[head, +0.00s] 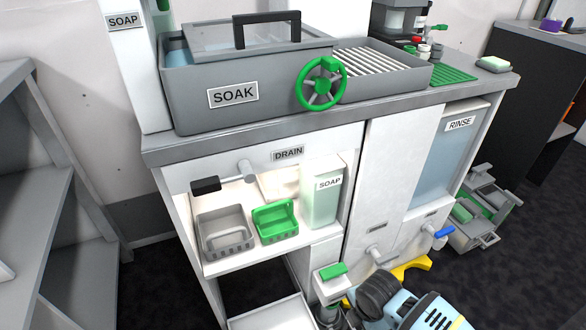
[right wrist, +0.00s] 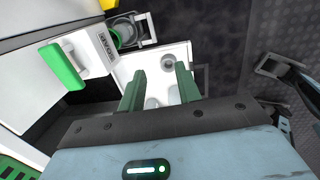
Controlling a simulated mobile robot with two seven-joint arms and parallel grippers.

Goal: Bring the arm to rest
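My right gripper shows in the right wrist view (right wrist: 160,88) as two green fingers standing apart, with a clear gap between them. It appears empty. Beyond the fingers is a white surface with round grey parts; I cannot tell whether any of it is touched. In the head view my right arm's light-blue and black links come in at the bottom, in front of the cabinet (head: 385,190); the fingers cannot be made out there. My left arm and gripper are not in view.
The SOAK basin (head: 190,105) with a green valve wheel (head: 321,83) stands on the counter. Below, a grey basket (head: 225,240) and a green basket (head: 274,221) sit in a lit bay. A green-topped white part (head: 333,271) projects near my arm. Dark floor lies right.

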